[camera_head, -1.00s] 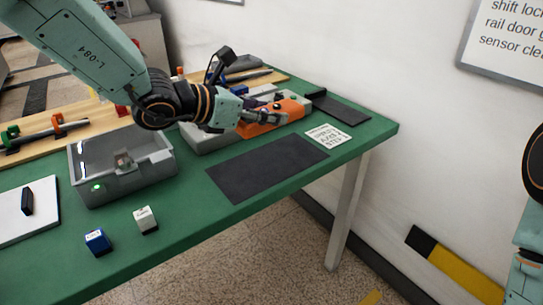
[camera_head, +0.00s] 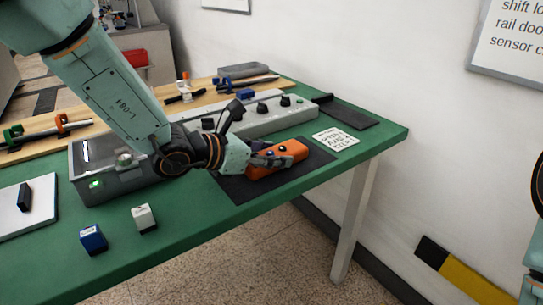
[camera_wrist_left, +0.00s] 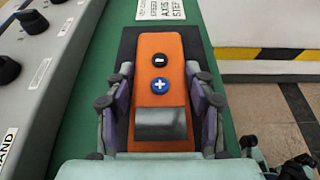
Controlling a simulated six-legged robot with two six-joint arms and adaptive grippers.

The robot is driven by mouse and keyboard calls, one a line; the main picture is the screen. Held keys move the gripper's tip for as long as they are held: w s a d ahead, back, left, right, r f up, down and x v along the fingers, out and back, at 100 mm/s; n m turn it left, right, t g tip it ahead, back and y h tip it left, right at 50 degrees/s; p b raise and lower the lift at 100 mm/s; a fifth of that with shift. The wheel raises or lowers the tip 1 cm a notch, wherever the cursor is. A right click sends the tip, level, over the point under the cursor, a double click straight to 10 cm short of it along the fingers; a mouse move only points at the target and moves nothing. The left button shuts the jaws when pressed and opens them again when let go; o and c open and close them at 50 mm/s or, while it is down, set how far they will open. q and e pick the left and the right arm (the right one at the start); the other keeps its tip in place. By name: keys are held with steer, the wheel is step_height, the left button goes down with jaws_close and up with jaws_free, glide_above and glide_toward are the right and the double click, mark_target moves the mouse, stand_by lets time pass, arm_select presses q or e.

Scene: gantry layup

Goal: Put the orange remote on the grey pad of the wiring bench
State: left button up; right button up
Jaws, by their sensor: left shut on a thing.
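The orange remote (camera_head: 279,158) is held in my left gripper (camera_head: 270,158) over the dark grey pad (camera_head: 236,190) on the green bench. In the left wrist view the remote (camera_wrist_left: 160,70) lies lengthwise between the two fingers (camera_wrist_left: 160,108), showing a black button and a blue plus button. The grey pad (camera_wrist_left: 197,50) shows around and beneath it. I cannot tell whether the remote touches the pad.
A grey control box with black knobs (camera_head: 268,116) stands behind the pad. A printed card (camera_head: 336,140) lies to its right. Bare green bench lies in front.

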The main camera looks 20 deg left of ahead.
arm_select(q)
steer(key=shift+s+b, duration=0.15)
steer(key=shift+b, duration=0.15)
steer(key=o, duration=1.5)
steer(key=shift+o, duration=0.2)
